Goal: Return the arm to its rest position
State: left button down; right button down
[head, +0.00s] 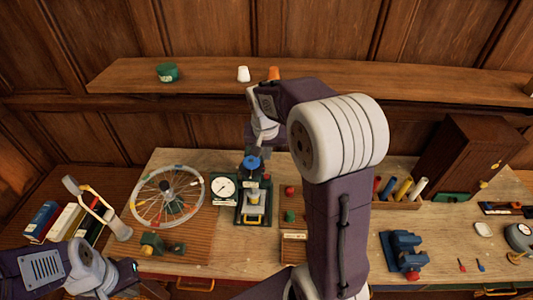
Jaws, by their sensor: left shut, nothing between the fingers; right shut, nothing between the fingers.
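My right arm rises through the middle of the head view and bends over toward the wall. Its gripper (251,138) points down above a small press with a blue knob (251,163) on the bench; it is shut and holds nothing. I cannot tell the gap between them. My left gripper (132,267) is low at the left, near the bench's front edge, shut and empty. Its fingertips are small and hard to make out.
A spoked wheel (167,196), a white dial gauge (223,189) and a blue vise (402,251) stand on the bench (345,272). A wooden cabinet (465,160) is at the back right. A shelf (200,76) runs along the wall, behind my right arm.

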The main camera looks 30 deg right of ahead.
jog(key=shift+w+f, duration=0.1)
dwell(0.4)
jog(key=s+a+f+n+b, duration=0.2)
jog(key=s+a+f+b, duration=0.1)
jog(key=f, duration=0.4)
jog(key=s+a+f+n+g+y+b, duration=0.1)
jog(key=s+a+f+n+b, duration=0.1)
jog(key=s+f+b, duration=0.3)
jog(key=s+a+f+n+y+b, duration=0.1)
jog(key=s+a+f+b, duration=0.3)
jog(key=s+f, duration=0.4)
notch_tip(320, 180, down, 3)
jog(key=shift+a+f+n+g+b, duration=0.15)
jog(key=shift+a+n+g+b, duration=0.1)
jog(key=shift+n+g+b, duration=0.25)
